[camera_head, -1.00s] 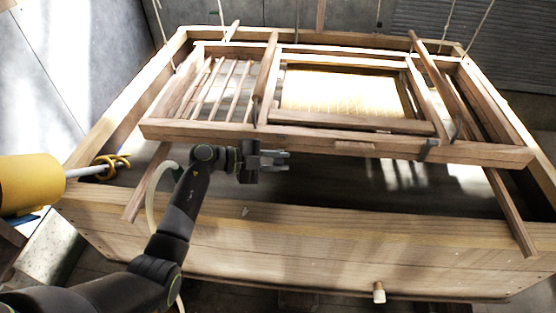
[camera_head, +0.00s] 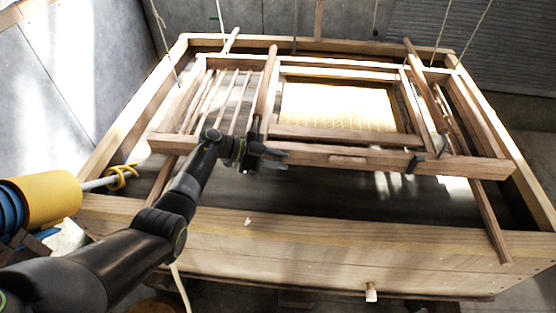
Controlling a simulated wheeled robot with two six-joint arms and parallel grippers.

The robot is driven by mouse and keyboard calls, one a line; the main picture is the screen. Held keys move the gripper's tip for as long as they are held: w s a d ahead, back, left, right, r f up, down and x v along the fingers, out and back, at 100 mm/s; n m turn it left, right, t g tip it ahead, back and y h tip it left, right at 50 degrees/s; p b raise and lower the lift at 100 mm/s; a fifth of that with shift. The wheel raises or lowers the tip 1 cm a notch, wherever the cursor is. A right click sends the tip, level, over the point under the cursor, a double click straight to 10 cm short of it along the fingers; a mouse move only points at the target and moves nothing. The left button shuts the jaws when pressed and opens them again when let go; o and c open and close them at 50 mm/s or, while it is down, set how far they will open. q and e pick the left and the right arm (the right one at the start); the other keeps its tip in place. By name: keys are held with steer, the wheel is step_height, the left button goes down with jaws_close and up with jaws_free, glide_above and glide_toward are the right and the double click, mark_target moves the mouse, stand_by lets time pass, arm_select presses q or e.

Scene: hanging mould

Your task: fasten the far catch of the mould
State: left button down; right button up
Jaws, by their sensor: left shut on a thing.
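The mould is a wooden frame (camera_head: 330,158) with a pale yellow screen (camera_head: 335,105), hanging above a large wooden vat. My left gripper (camera_head: 272,153) is at the front rail, left of its middle. It is shut on a small dark part there, which looks like a catch; the jaws and wrist hide most of it, so its position cannot be told. Another small dark catch (camera_head: 414,161) sits on the front rail farther right, tilted, with no gripper at it. My right gripper is not in view.
The vat's thick front wall (camera_head: 330,245) runs below my left arm. Two long wooden poles cross the mould and slope down to the front. Cords (camera_head: 470,32) hang from above. A yellow cylinder (camera_head: 52,198) with a pale rod is at the left. A pale peg (camera_head: 371,291) sticks out below.

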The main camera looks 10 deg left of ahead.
arm_select(q)
steer(key=shift+f+g, duration=0.15)
steer(key=shift+g, duration=0.15)
steer(key=c, duration=1.5)
jaws_free()
steer(key=shift+c, duration=0.2)
steer(key=shift+o, duration=1.1)
steer(key=shift+w, duration=0.1)
steer(key=b+v, duration=0.3)
steer(key=v, duration=1.4)
steer(key=shift+a+r, duration=0.2)
